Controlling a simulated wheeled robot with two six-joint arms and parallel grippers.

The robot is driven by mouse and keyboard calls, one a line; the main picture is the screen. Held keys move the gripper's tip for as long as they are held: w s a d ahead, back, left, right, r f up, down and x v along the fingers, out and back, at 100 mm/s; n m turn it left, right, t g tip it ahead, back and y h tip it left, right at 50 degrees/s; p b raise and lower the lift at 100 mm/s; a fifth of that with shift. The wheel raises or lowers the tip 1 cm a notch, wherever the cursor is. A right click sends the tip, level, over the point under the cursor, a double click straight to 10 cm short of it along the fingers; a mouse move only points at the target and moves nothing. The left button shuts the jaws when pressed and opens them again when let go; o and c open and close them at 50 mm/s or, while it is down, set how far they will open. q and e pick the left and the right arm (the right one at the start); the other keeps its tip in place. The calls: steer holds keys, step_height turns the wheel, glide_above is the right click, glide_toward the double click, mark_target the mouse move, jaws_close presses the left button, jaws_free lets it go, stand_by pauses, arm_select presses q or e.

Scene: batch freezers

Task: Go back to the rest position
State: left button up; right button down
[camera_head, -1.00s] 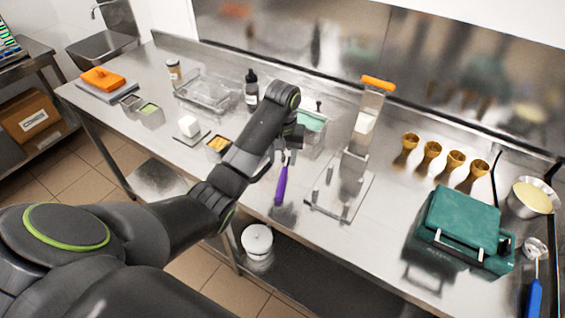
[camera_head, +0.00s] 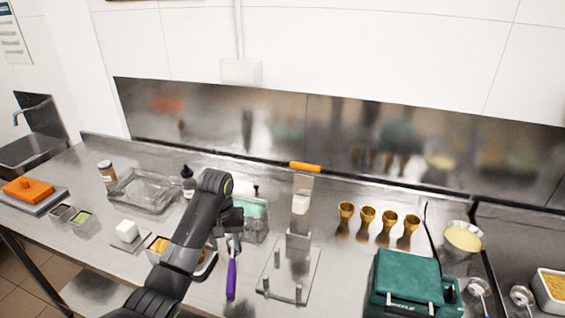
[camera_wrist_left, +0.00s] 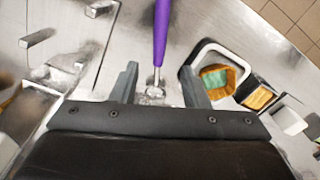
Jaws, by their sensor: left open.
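My left arm reaches over the steel counter from the bottom of the head view. My left gripper (camera_head: 230,232) is partly hidden behind its wrist. In the left wrist view its two fingers (camera_wrist_left: 160,88) are apart, with nothing gripped. A purple-handled tool (camera_head: 231,279) lies just in front of the gripper. Its handle (camera_wrist_left: 161,38) shows between and beyond the fingertips in the wrist view, with its metal end near them. My right gripper is not in view.
A clear stand with an orange top (camera_head: 305,167) is right of the gripper, then several golden cones (camera_head: 367,222) and a green case (camera_head: 412,285). A clear tray (camera_head: 146,190), a dark bottle (camera_head: 188,184) and small containers are left. The air above the counter is free.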

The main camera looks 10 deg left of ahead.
arm_select(q)
steer(key=shift+m+t, duration=0.3)
steer(key=shift+m, duration=0.1)
steer(key=s+f, duration=0.6)
steer(key=s, duration=0.1)
steer(key=shift+a+f, duration=0.2)
steer(key=shift+a, duration=0.1)
steer(key=s+a+m+t+y, duration=0.2)
steer(key=s+t, duration=0.1)
steer(key=s, duration=2.5)
step_height(320, 180, down, 32)
steer(key=a+g+b, duration=0.1)
steer(key=b, duration=0.6)
steer(key=s+f+b, duration=0.2)
steer(key=s+f, duration=0.5)
steer(key=f, duration=0.3)
steer(key=s+d+f+g+h+b, duration=0.1)
steer(key=s+f+b, duration=0.1)
steer(key=s+f, duration=0.6)
step_height(320, 180, down, 2)
steer(key=shift+f+b, duration=0.1)
steer(key=shift+b, duration=0.25)
steer(key=shift+s, duration=0.1)
